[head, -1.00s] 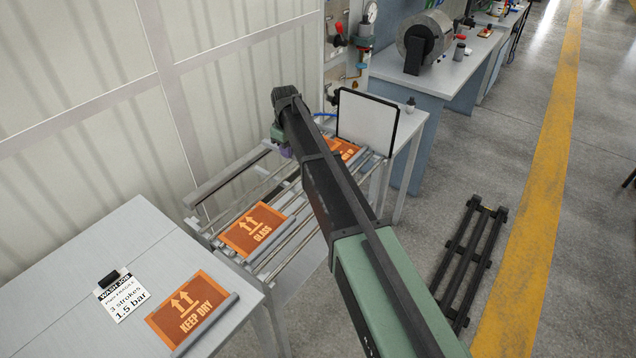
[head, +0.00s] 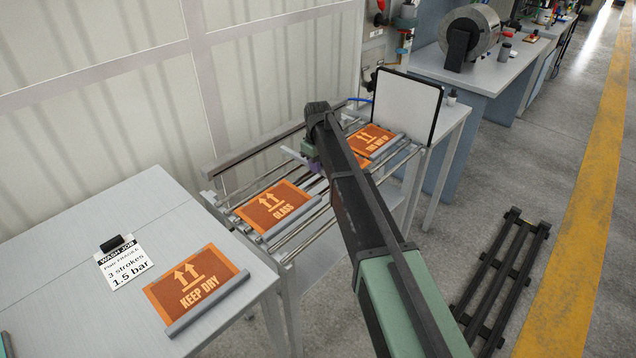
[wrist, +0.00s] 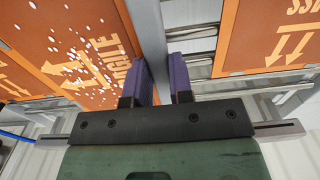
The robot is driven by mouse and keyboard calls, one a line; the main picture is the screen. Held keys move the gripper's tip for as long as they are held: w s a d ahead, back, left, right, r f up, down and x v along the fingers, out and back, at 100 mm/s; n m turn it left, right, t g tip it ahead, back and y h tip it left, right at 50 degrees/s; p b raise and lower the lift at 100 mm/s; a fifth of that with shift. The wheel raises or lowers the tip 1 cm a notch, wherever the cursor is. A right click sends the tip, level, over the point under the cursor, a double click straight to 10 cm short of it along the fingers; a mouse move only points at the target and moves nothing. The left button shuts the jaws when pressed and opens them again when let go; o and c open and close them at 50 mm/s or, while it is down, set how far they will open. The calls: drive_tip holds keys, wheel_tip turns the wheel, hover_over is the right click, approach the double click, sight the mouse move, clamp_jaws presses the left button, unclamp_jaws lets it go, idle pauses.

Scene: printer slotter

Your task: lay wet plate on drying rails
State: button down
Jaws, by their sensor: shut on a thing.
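My gripper (wrist: 164,82), with purple fingers, is shut on the grey edge bar (wrist: 147,35) of an orange plate. This plate (wrist: 95,75) reads "...AGILE" and has white wet specks. It extends left of the fingers in the wrist view; my arm hides most or all of it in the head view. The fingers (head: 298,157) show over the drying rails (head: 318,236), between the GLASS plate (head: 268,200) and an orange plate (head: 368,141) farther along. I cannot tell whether the held plate touches the rails.
The GLASS plate also shows right of my gripper in the wrist view (wrist: 255,50). A KEEP DRY plate (head: 185,283) and a wash job card (head: 124,262) lie on the left table (head: 60,255). A white upright panel (head: 405,105) stands beyond the rails.

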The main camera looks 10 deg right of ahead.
sight(318, 181)
wheel_tip(318, 181, down, 4)
drive_tip(key=b, duration=0.3)
drive_tip(key=shift+f, duration=0.15)
drive_tip(key=shift+r, duration=0.25)
drive_tip(key=shift+f, duration=0.2)
drive_tip(key=c, duration=1)
unclamp_jaws()
drive_tip(key=shift+r, duration=0.1)
wheel_tip(318, 181, up, 12)
drive_tip(key=p, duration=1.2)
drive_tip(key=shift+r, duration=0.25)
drive_tip(key=shift+s+f, duration=0.15)
drive_tip(key=shift+s, duration=0.05)
drive_tip(key=s+d+m, duration=0.1)
drive_tip(key=s+m, duration=0.1)
drive_tip(key=s, duration=0.9)
drive_tip(key=s+d+m, duration=0.2)
drive_tip(key=s+m, duration=0.1)
drive_tip(key=s, duration=0.8)
drive_tip(key=s+d+m, duration=0.2)
drive_tip(key=s, duration=1)
drive_tip(key=shift+d+m, duration=0.1)
drive_tip(key=shift+m, duration=0.3)
